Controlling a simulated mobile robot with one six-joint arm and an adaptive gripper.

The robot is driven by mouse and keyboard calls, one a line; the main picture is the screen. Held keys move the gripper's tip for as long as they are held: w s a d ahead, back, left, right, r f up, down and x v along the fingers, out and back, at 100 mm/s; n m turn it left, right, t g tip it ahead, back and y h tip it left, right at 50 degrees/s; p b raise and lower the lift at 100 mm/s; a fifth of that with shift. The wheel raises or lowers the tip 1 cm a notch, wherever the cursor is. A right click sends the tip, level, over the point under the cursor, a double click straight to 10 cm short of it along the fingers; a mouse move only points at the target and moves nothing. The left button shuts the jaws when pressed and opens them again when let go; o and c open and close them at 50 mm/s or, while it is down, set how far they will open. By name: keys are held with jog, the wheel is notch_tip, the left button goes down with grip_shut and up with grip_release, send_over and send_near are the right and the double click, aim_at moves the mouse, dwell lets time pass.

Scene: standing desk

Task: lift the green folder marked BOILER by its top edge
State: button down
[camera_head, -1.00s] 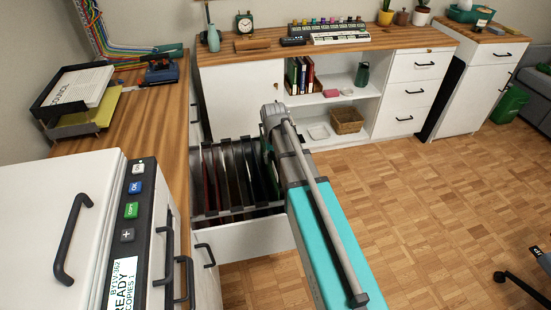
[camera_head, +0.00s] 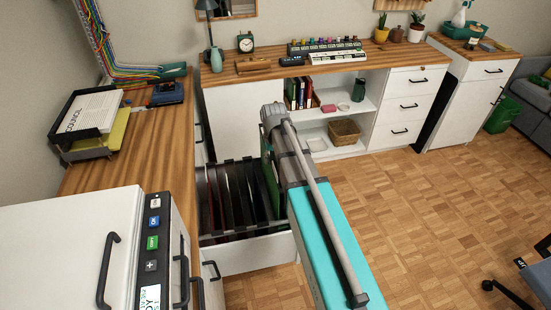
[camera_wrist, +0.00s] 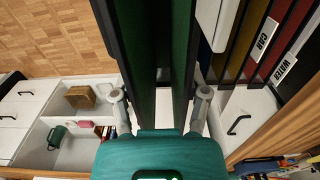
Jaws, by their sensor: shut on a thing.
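The green folder (camera_head: 268,178) stands upright at the right end of the open file drawer (camera_head: 262,252), with its top above the other folders. Whether its bottom edge is clear of the drawer is hidden. In the wrist view its green covers with dark edges (camera_wrist: 182,60) run between the fingers of my gripper (camera_wrist: 160,103), which is shut on it. In the head view my arm hides the fingertips. No BOILER label is readable. Other folders beside it carry white labels, CAR (camera_wrist: 265,36) and WATER (camera_wrist: 285,67).
Dark and red folders (camera_head: 232,195) fill the drawer to the left. A white cabinet with a button panel (camera_head: 153,240) stands at the front left. A wooden counter (camera_head: 350,56) with shelves runs along the back. The parquet floor (camera_head: 430,200) at right is open.

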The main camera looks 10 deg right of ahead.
notch_tip(320, 180, up, 12)
jog(key=p, duration=1)
jog(key=shift+f+p, duration=0.25)
jog(key=shift+p, duration=0.1)
